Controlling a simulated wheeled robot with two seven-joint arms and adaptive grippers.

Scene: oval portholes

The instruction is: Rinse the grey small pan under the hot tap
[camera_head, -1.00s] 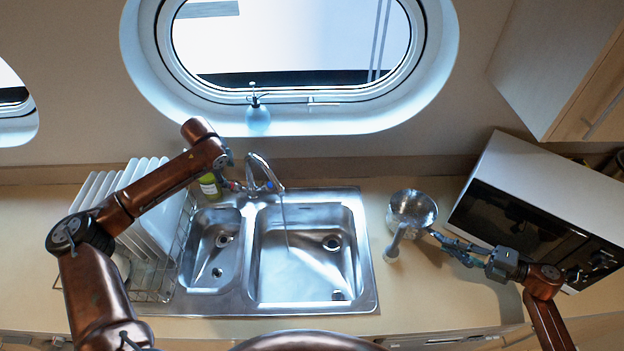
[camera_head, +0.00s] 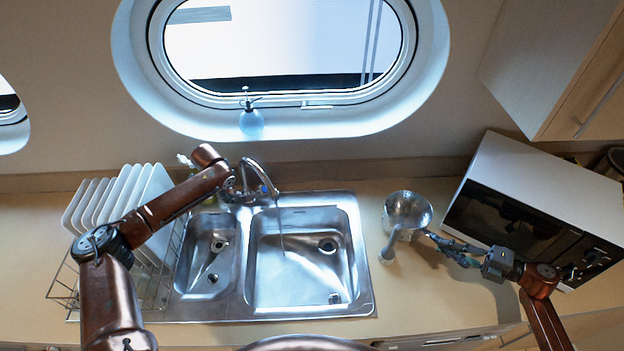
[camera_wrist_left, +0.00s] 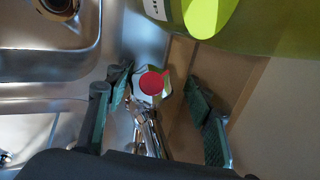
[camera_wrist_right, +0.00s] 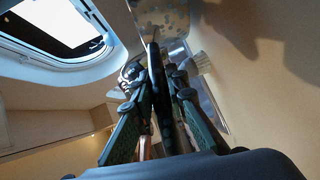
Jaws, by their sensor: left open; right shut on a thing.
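The grey small pan (camera_head: 412,207) is on or just above the counter right of the sink. My right gripper (camera_head: 446,246) is shut on its handle; the dark handle also shows between the fingers in the right wrist view (camera_wrist_right: 156,85). The tap (camera_head: 258,175) stands behind the sink, and a thin stream of water falls from it into the large basin. Its red-marked hot knob (camera_wrist_left: 152,83) is between the open fingers of my left gripper (camera_wrist_left: 160,90), with gaps at both sides. In the head view my left arm largely hides this gripper.
The double sink (camera_head: 348,225) has a small left basin. A dish rack (camera_head: 160,285) with several white plates stands left of it. A green bottle (camera_wrist_left: 225,25) is close to my left gripper. A microwave (camera_head: 535,190) stands right of the pan. A grey-white upright object (camera_head: 388,248) stands before the pan.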

